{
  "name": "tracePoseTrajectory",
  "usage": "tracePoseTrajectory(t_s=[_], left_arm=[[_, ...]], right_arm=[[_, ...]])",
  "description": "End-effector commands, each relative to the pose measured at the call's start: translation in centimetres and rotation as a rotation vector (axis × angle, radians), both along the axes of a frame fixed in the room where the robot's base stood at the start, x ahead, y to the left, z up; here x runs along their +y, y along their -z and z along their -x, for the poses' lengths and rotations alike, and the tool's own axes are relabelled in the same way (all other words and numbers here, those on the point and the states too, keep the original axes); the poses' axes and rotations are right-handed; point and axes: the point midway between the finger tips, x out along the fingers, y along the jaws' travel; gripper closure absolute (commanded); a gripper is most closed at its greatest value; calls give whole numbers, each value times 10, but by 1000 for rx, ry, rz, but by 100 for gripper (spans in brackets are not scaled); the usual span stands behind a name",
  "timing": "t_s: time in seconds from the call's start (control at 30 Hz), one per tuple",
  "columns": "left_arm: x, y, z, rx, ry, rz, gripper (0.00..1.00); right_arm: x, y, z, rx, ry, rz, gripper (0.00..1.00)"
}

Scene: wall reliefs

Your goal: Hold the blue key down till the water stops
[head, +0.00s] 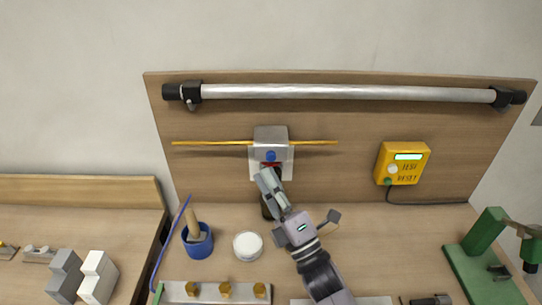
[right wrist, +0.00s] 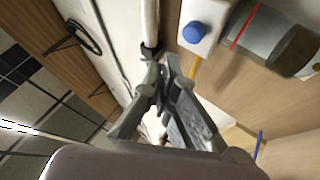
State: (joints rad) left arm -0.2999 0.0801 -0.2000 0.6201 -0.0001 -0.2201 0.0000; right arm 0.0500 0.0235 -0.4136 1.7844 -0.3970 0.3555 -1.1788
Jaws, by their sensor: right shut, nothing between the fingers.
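A grey-white dispenser (head: 270,138) is on the upright wooden board, with a blue key (head: 271,156) on its front. The blue key also shows in the right wrist view (right wrist: 195,32), on a white face. A see-through vessel (right wrist: 262,38) with a red line and a dark part stands beside it; in the head view my gripper mostly hides it. My right gripper (head: 265,176) is shut and empty, just below and in front of the blue key, apart from it in the right wrist view. I cannot make out running water. My left gripper is not in view.
A yellow box (head: 402,163) with a lit screen and buttons is on the board at right. A silver bar (head: 345,92) runs along the top. A blue mug (head: 197,243) and a white round container (head: 247,245) stand left of my arm. A green stand (head: 485,265) is far right.

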Motion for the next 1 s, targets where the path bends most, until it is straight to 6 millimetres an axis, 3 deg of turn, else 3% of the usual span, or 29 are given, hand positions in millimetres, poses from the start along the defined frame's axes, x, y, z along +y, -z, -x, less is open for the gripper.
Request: tracePoseTrajectory(t_s=[0.3,0.77,0.87,1.0], left_arm=[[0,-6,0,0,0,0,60],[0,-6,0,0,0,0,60],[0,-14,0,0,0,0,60],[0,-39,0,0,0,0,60]], right_arm=[[0,0,28,1,0,1,100],[0,0,29,0,1,1,100],[0,-8,29,0,1,1,100],[0,-34,29,0,1,1,100]])
